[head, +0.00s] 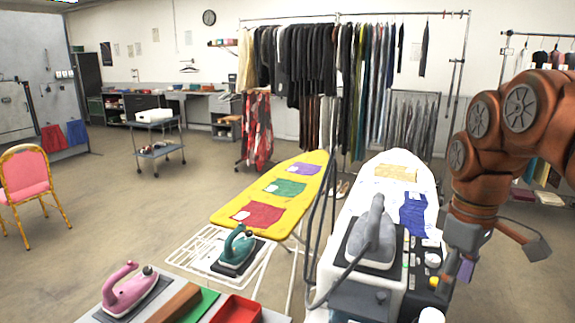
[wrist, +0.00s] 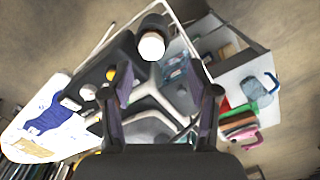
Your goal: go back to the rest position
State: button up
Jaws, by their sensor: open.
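My gripper (head: 500,258) hangs at the right of the head view, its two fingers spread apart with nothing between them. It is above the right side of the steam station beside the white ironing board (head: 352,195). In the wrist view my gripper (wrist: 160,95) points down with its fingers open. A white cap (wrist: 152,45) and a yellow cap (wrist: 111,74) on the station show beyond and beside the fingers. A grey iron (head: 374,235) stands on the station, left of my gripper. Nothing is held.
A yellow ironing board (head: 285,190) carries purple, green and red cloths, with a teal iron (head: 238,248) at its near end. A pink iron (head: 130,290) and a red tray (head: 237,310) are in front. Clothes racks (head: 310,60) stand behind. Floor at left is open around a pink chair (head: 27,178).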

jog(key=s+a+f+m+p, duration=0.1)
jog(key=s+a+f+m, duration=0.2)
jog(key=s, duration=0.7)
jog(key=s+a+f+m+g+p, duration=0.1)
jog(key=s+a+f+m, duration=0.2)
jog(key=s+a+f, duration=0.3)
jog(key=s+f, duration=0.4)
jog(key=f, duration=0.1)
jog(key=shift+a+f+m+g, duration=0.25)
jog(key=shift+a+m+g, duration=0.05)
jog(key=shift+a+m, duration=0.1)
jog(key=shift+w, duration=0.1)
jog(key=shift+c, duration=0.3)
